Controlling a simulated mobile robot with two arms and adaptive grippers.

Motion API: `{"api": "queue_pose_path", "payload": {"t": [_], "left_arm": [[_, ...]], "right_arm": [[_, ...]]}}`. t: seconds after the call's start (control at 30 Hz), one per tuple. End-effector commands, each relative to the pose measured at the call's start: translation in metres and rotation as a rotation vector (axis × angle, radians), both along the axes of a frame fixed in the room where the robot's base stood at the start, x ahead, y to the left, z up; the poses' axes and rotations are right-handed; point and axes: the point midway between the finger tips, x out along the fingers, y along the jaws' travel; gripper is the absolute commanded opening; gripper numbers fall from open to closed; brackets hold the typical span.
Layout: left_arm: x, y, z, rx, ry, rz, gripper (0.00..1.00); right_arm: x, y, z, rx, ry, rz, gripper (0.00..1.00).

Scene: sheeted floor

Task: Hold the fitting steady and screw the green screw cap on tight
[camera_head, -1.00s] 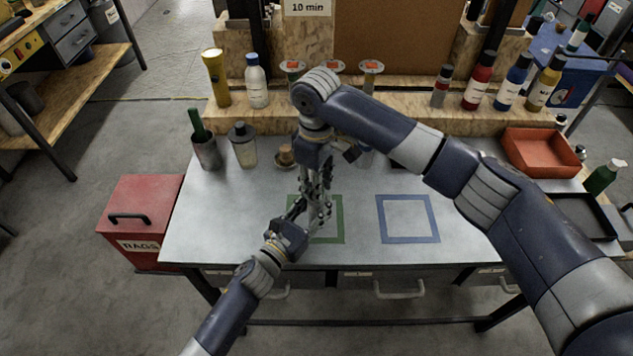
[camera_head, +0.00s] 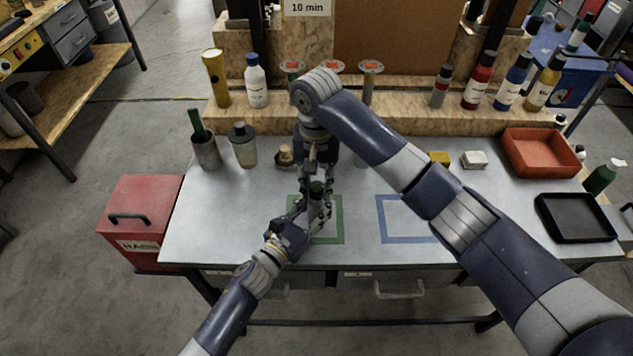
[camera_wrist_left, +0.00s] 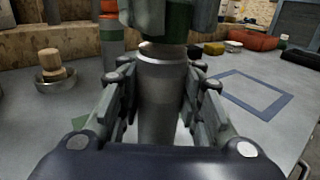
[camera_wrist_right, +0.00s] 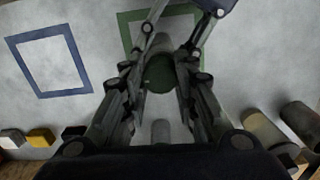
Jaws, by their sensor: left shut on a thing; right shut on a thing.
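The fitting is a grey cylinder (camera_wrist_left: 160,95) standing upright, held between the fingers of my left gripper (camera_head: 308,217) over the green square outline. It also shows in the right wrist view (camera_wrist_right: 158,45). The green screw cap (camera_head: 317,187) is at the top of the fitting, in line with it. My right gripper (camera_head: 317,182) is shut on the cap from above and behind. In the right wrist view the cap (camera_wrist_right: 160,73) sits between the fingers. A narrow pale band shows under the cap in the left wrist view; how far it is screwed down cannot be told.
A blue square outline (camera_head: 383,215) lies to the right on clear tabletop. A wooden knob in a dish (camera_head: 285,156), a grey-lidded jar (camera_head: 243,145) and a cup (camera_head: 206,152) stand at the back left. A red tray (camera_head: 540,152) and black tray (camera_head: 575,218) are at right.

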Motion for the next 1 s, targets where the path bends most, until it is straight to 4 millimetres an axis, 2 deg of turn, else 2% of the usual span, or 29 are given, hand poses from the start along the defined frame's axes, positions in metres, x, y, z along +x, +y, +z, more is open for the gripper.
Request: {"api": "queue_pose_path", "payload": {"t": [0.13,0.17,0.23,0.27,0.5,0.53,0.87,1.0], "left_arm": [[-0.0022,0.0001,-0.0033,0.003,0.005,-0.002,0.00],[-0.0022,0.0001,-0.0033,0.003,0.005,-0.002,0.00],[-0.0022,0.0002,-0.0034,0.003,0.005,-0.002,0.00],[-0.0020,0.0002,-0.0034,0.003,0.005,-0.001,0.00],[-0.0014,0.0004,-0.0033,0.003,0.005,0.000,0.00],[-0.0013,0.0004,-0.0033,0.003,0.005,0.000,0.00],[-0.0005,0.0008,-0.0027,0.003,0.005,0.002,0.00],[-0.0003,0.0009,-0.0024,0.003,0.004,0.002,0.00]], "right_arm": [[0.0045,-0.0024,0.0028,-0.002,-0.014,-0.005,0.00],[0.0045,-0.0023,0.0028,-0.002,-0.014,-0.005,0.31],[0.0041,-0.0020,0.0027,-0.002,-0.013,-0.003,0.47],[0.0038,-0.0018,0.0026,-0.002,-0.012,-0.003,0.50],[0.0020,-0.0006,0.0013,-0.001,-0.008,0.002,0.50],[0.0018,-0.0006,0.0010,-0.001,-0.007,0.002,0.43],[0.0011,-0.0001,0.0006,-0.001,-0.005,0.009,0.43],[0.0012,-0.0002,0.0007,-0.001,-0.006,0.113,0.43]]}}
